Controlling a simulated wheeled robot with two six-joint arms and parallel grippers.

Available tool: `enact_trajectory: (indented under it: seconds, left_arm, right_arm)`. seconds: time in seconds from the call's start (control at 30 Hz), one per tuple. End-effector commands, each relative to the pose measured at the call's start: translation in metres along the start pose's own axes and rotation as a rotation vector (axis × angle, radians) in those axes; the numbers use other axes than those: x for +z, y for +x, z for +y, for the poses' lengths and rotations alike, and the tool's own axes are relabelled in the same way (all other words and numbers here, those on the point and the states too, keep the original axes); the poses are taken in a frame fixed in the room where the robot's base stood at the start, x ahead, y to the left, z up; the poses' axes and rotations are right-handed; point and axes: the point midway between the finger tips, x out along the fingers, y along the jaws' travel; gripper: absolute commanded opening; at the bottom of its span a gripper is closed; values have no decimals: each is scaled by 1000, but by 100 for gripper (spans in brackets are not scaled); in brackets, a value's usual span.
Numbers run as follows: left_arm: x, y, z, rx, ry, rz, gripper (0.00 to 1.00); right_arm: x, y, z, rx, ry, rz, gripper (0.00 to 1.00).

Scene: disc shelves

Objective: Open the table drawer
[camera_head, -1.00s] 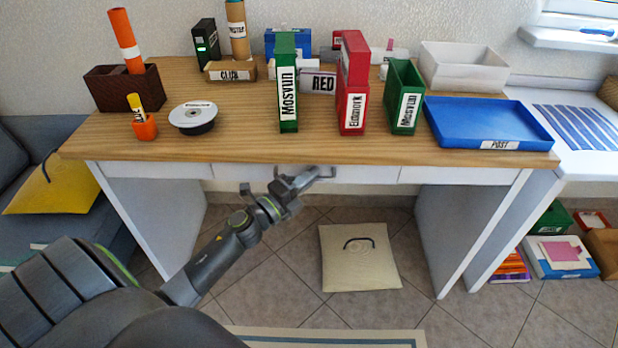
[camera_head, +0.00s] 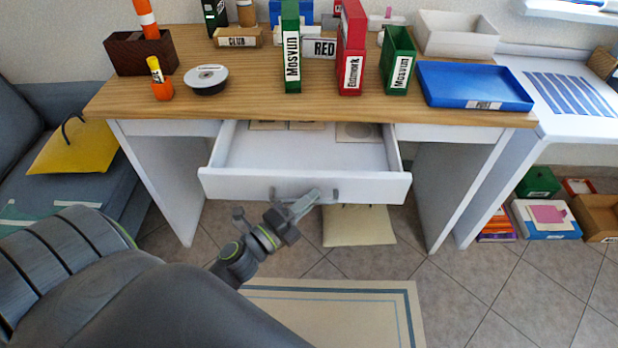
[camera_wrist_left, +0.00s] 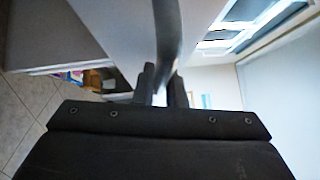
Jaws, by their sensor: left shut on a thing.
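The table drawer (camera_head: 300,185) is white and stands pulled out well from under the wooden tabletop (camera_head: 240,105). Flat square items lie at the back inside it. A grey bar handle (camera_head: 334,195) is on its front. My left gripper (camera_head: 312,197) is at the drawer front, shut on the handle. In the left wrist view, the handle (camera_wrist_left: 168,40) runs up from between my two fingers (camera_wrist_left: 163,85). My right gripper is in neither current view.
On the tabletop stand green and red box files (camera_head: 352,50), a blue tray (camera_head: 475,86), a white bin (camera_head: 455,33) and a round disc holder (camera_head: 206,79). A beige cushion (camera_head: 358,226) lies on the tiled floor below the drawer. The floor in front holds a mat (camera_head: 330,290).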

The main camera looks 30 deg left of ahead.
Motion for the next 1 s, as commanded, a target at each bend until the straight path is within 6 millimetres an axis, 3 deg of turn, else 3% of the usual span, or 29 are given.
enact_trajectory:
  seconds: [0.3,0.83,0.87,0.9,1.0]
  left_arm:
    - [-28,-28,-8,0,-3,-1,0]
    - [-34,-33,-9,-2,0,2,0]
    - [-34,-33,-9,-2,0,2,15]
    - [-34,-33,-9,-1,0,2,19]
    - [-34,-33,-9,-1,0,2,19]
  right_arm:
    - [4,-4,0,-1,0,-1,63]
    - [6,-4,0,-2,0,-4,63]
    - [6,-4,0,-2,0,-3,63]
    - [6,-4,0,-2,0,-3,63]
    - [6,-4,0,-2,0,-3,63]
